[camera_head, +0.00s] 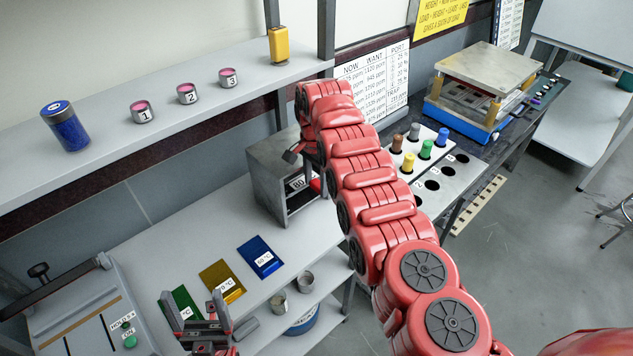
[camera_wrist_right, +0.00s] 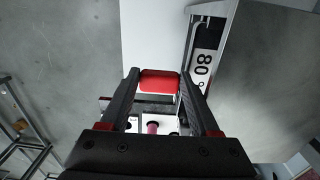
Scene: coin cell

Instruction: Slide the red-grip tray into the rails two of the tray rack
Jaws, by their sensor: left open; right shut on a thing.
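The tray rack (camera_head: 272,188) is a grey metal box with an open front and an "80" label, standing at the far end of the white bench. The rack's side and label also show in the wrist view (camera_wrist_right: 206,50). The red grip (camera_head: 315,185) of the tray shows at the rack's front. My right gripper (camera_wrist_right: 159,82) is shut on this red grip (camera_wrist_right: 159,80), right beside the rack. I cannot tell how deep the tray sits or in which rails; its body is mostly hidden. My left gripper (camera_head: 194,306) is open and empty over the near bench, by the green plate.
Blue (camera_head: 262,257), yellow (camera_head: 221,281) and green (camera_head: 181,306) plates lie on the bench. A white rack of coloured pegs (camera_head: 440,165) stands right of my right arm. A shelf (camera_head: 100,180) with tins and a blue jar (camera_head: 65,126) runs above the bench.

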